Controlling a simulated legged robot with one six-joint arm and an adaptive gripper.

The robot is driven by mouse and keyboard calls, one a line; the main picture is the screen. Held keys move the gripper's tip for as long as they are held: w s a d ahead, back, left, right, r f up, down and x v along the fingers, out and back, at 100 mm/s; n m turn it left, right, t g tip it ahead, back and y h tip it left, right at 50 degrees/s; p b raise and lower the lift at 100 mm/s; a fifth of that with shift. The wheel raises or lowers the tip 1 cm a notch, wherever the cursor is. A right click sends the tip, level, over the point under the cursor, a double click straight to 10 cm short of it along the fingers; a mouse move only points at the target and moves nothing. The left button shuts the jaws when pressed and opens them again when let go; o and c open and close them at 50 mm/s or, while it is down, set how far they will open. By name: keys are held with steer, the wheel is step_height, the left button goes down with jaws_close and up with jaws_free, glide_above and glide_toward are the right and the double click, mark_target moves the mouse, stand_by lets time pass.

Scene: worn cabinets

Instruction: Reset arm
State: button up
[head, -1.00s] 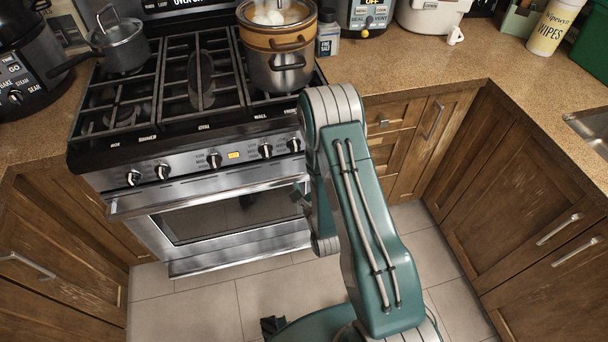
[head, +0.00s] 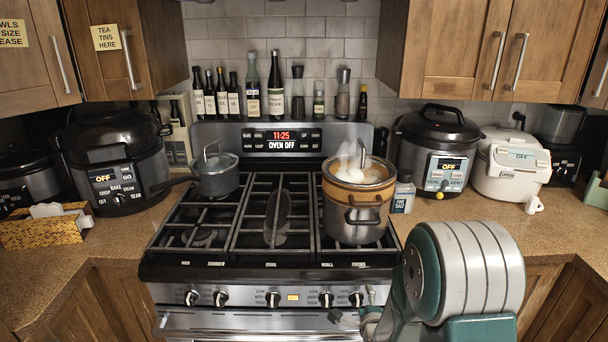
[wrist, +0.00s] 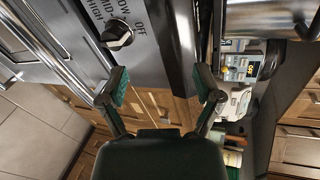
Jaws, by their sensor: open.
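My gripper (wrist: 162,88) is open in the wrist view, with its two green-padded fingers spread and nothing between them. A black stove knob (wrist: 117,34) shows just beyond the left finger. In the head view, my teal and white arm (head: 468,268) is folded at the lower right, in front of the counter and stove edge. A small part of my gripper shows near the stove's front at the right knobs. The rest is hidden behind the arm or out of frame.
The stove (head: 275,215) carries a steaming pot (head: 355,222) at right and a small lidded saucepan (head: 215,175) at left. Cookers (head: 437,150) stand on the right counter (head: 540,225), and another (head: 115,160) on the left. Bottles (head: 275,88) line the back.

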steer(key=s+r+n+g, duration=0.2)
steer(key=s+r+n, duration=0.25)
steer(key=r, duration=0.25)
steer(key=s+r+n+g, duration=0.2)
steer(key=s+r+n, duration=0.1)
steer(key=r+n, duration=0.25)
steer(key=s+r+n+g, duration=0.2)
steer(key=s+r+n, duration=0.2)
steer(key=s, duration=0.6)
steer(key=s+r+n+g, duration=0.2)
steer(key=s+r+n, duration=0.2)
steer(key=s, duration=0.7)
steer(key=shift+s+r+n+g, duration=0.15)
steer(key=shift+s+n+g, duration=0.2)
steer(key=shift+n, duration=0.85)
steer(key=shift+w+a, duration=0.1)
steer(key=shift+w, duration=0.05)
